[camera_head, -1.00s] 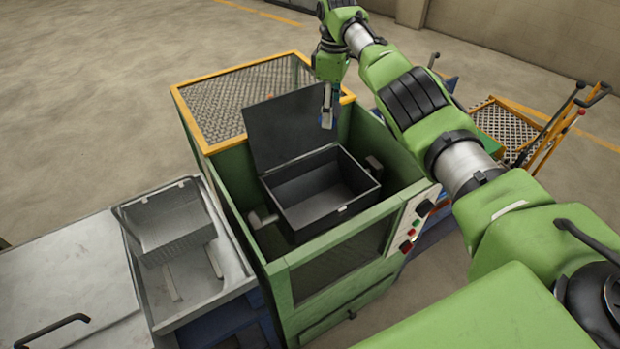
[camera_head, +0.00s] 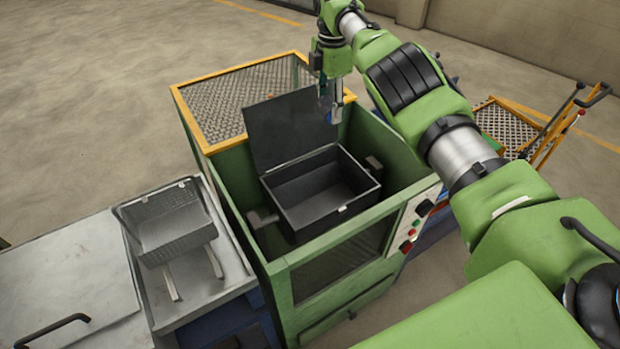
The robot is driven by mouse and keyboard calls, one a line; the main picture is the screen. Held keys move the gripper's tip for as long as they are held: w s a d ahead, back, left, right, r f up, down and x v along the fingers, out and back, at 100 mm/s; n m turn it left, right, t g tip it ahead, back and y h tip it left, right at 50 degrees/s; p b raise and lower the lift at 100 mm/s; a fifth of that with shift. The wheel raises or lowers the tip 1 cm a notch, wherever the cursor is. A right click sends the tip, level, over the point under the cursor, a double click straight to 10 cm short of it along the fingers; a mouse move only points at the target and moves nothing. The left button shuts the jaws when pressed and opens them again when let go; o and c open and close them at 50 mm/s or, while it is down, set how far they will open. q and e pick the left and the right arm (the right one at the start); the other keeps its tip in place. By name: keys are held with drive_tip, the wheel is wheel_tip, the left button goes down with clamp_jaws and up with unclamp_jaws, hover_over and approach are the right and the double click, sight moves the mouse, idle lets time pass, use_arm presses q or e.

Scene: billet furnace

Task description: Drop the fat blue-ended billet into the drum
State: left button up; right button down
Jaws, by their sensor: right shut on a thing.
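My right gripper (camera_head: 327,98) points down at the far right end of the open drum. The drum's visible inside looks empty. The gripper and billet are above and behind the opening, near the lid's right edge. My left gripper is out of view.
The green housing (camera_head: 322,262) has walls around the drum and a yellow-framed mesh panel (camera_head: 240,100) behind. A grey perforated basket (camera_head: 172,225) stands on a metal table (camera_head: 75,290) at left. A yellow cart (camera_head: 560,120) is at right. The floor at far left is clear.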

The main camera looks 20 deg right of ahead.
drive_tip(key=shift+d+r, duration=0.1)
drive_tip(key=shift+w+r+n, duration=0.1)
drive_tip(key=shift+n, duration=0.4)
drive_tip(key=shift+a+f+n, duration=0.2)
drive_tip(key=shift+f+n, duration=0.05)
drive_tip(key=shift+n, duration=0.15)
drive_tip(key=shift+a+f, duration=0.1)
drive_tip(key=shift+a, duration=0.05)
drive_tip(key=shift+a+f+n, duration=0.4)
drive_tip(key=shift+a+f, duration=0.15)
drive_tip(key=shift+f, duration=0.1)
drive_tip(key=shift+f, duration=0.2)
